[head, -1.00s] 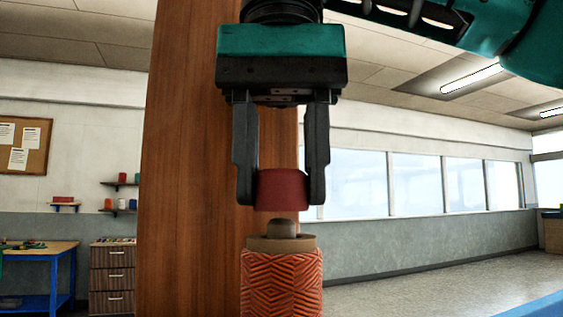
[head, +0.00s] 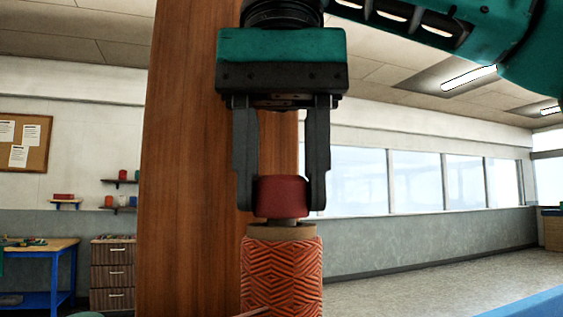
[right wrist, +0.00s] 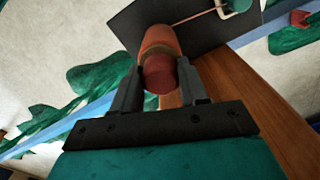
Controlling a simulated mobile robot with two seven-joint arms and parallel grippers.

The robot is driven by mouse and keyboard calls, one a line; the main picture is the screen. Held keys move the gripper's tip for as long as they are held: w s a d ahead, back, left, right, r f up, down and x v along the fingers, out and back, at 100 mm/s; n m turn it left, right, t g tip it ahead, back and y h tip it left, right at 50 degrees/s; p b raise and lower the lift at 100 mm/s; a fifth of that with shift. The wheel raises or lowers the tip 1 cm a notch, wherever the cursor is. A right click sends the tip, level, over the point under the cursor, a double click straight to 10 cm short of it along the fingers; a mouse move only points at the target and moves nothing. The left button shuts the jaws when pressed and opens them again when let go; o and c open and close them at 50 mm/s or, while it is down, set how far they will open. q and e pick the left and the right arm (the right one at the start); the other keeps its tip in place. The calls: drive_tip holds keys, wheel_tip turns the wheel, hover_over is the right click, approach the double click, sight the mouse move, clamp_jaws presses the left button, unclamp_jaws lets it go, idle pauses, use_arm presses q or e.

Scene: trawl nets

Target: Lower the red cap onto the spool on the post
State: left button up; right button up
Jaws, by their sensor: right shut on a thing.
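The red cap (head: 281,198) is held upright between the fingers of my right gripper (head: 281,207), which points straight down. In the right wrist view the cap (right wrist: 159,76) sits between the two fingertips (right wrist: 158,82). The spool, wound with orange patterned twine (head: 281,275), stands directly below the cap. Its brown top (head: 281,232) shows. The tip of the post (head: 283,222) shows as a thin band between cap and spool, the rest of it hidden by the cap. The cap is just above the spool's top, with a small gap. My left gripper is not in view.
A wide wooden pillar (head: 195,170) rises close behind the spool on the left. A blue workbench (head: 40,250) and a drawer cabinet (head: 112,275) stand far back at left. The space to the right of the spool is open.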

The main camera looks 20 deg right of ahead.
drive_tip(key=o, duration=1.1)
drive_tip(key=shift+r, duration=0.1)
